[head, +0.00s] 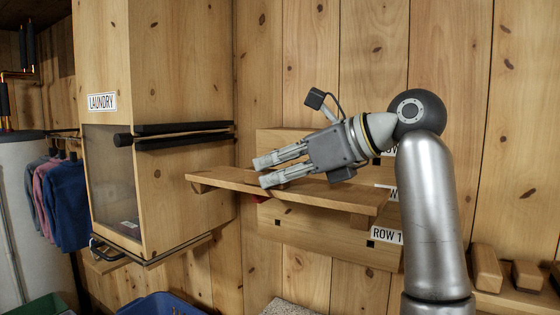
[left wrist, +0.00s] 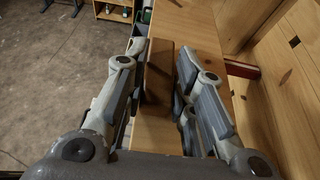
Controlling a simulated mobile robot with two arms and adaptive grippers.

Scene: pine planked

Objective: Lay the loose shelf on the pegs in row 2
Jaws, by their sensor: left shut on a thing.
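The loose shelf (head: 300,190) is a light wooden plank, roughly level in front of the wall panel (head: 325,240). It hides much of the panel and its middle row, so I cannot tell whether it touches any pegs. My left gripper (head: 270,172) is over the shelf's top in the head view. In the left wrist view, its fingers (left wrist: 160,85) are shut on a brown wooden part of the shelf (left wrist: 158,75). The ROW 1 label (head: 387,235) is below the shelf; the labels above are partly hidden by my arm. My right gripper is out of view.
A wooden LAUNDRY cabinet (head: 170,70) with dark bars stands close left of the shelf. A small red thing (head: 262,199) shows under the shelf. Wooden blocks (head: 487,268) lie on a ledge at the right. A blue bin (head: 160,304) is below.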

